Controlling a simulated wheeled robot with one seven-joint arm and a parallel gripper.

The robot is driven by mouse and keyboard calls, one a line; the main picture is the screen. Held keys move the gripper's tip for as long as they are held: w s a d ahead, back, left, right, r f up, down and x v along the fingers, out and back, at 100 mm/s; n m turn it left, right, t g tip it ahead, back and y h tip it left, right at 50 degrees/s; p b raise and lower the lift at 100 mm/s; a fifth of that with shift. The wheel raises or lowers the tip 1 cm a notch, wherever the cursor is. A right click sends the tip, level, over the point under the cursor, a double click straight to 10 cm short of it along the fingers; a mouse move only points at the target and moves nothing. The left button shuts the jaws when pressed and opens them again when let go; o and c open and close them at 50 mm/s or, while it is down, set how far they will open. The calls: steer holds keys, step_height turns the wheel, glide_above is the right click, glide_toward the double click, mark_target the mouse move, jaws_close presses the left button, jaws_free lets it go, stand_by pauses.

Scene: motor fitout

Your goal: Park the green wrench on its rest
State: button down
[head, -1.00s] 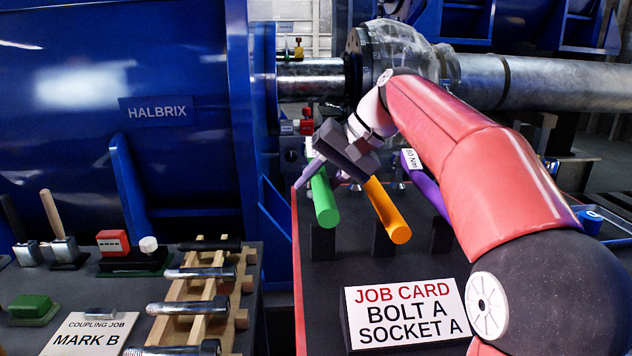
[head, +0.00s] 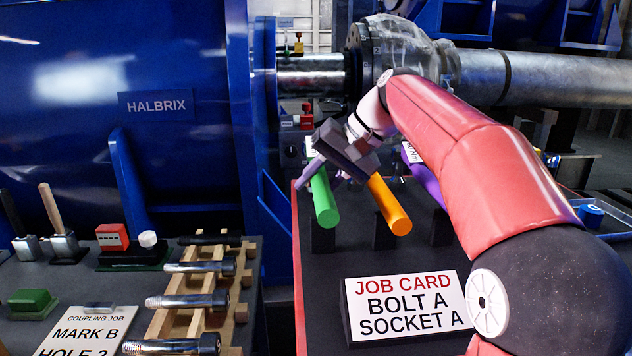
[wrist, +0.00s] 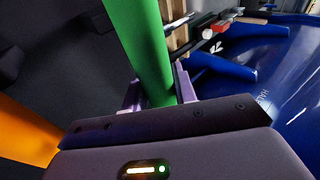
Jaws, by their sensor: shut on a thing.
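The green wrench (head: 322,197) shows as a thick green handle pointing toward me, at the left end of a row of wrenches on the dark bench. A dark upright rest (head: 322,237) stands below its near end; I cannot tell whether they touch. My gripper (head: 336,180) is at the green handle, its body above and to the right. In the wrist view my gripper (wrist: 158,92) has its two purple fingers on either side of the green wrench (wrist: 140,45), shut on it. The wrench's far end is hidden behind my gripper.
An orange wrench (head: 390,207) lies close right of the green one, with a purple wrench (head: 428,178) beyond it. A job card (head: 408,306) stands in front. A bolt rack (head: 200,300) is on the left bench, beside the blue motor housing (head: 180,160).

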steer(key=shift+f+b, duration=0.45)
steer(key=shift+f, duration=0.3)
steer(key=c, duration=1.1)
jaws_free()
steer(key=shift+o, duration=0.3)
steer(key=shift+f, duration=0.1)
steer(key=p+v, duration=0.1)
steer(key=v, duration=0.7)
steer(key=shift+p, duration=0.3)
steer(key=shift+s+a, duration=0.1)
steer(key=shift+s, duration=0.05)
